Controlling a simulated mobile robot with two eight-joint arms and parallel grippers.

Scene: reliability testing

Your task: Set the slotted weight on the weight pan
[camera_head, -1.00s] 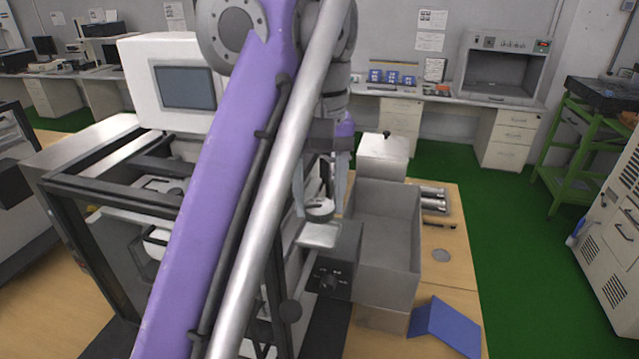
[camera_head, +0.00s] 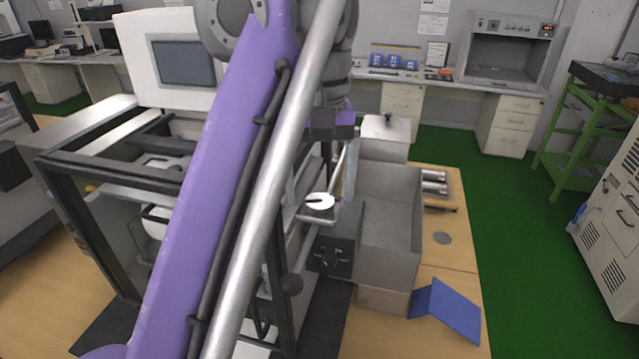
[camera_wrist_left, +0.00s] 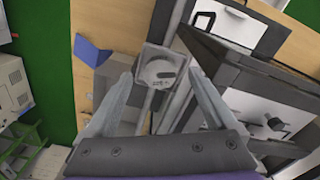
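The slotted weight (camera_head: 319,202) is a pale, flat disc with a dark slot. It lies flat on the weight pan (camera_head: 303,216), a small plate on the rig. In the left wrist view the weight (camera_wrist_left: 158,72) sits within the squarish pan (camera_wrist_left: 152,53). My left gripper (camera_head: 321,192) is open, its fingers spread wide to either side, above the weight and apart from it. The open fingers also show in the left wrist view (camera_wrist_left: 160,85), with nothing between their tips. My right gripper is not in view.
A grey bin (camera_head: 390,225) and a dark control box with a knob (camera_head: 333,255) stand just right of the pan. A black frame (camera_head: 75,215) is at left.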

